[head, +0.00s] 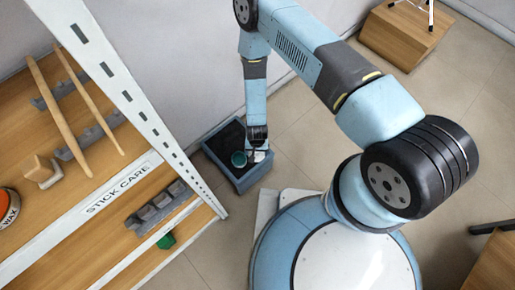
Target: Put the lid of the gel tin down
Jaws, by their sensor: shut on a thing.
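My gripper (254,152) points down over a blue open box (262,171) with a dark inside, standing on the floor beside the shelf. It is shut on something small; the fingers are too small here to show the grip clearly. A small round teal thing (239,159), which looks like the gel tin's lid, is at the left side of the fingertips, above or in the box. I cannot tell whether it touches the box's bottom. The gel tin itself cannot be told apart from the lid here.
A wooden shelf unit with a white perforated post (130,97) and a "STICK CARE" label (118,190) stands at left, holding sticks, grey racks and an orange wax tin (8,207). A green thing (166,241) lies lower. A wooden box (405,38) stands back right.

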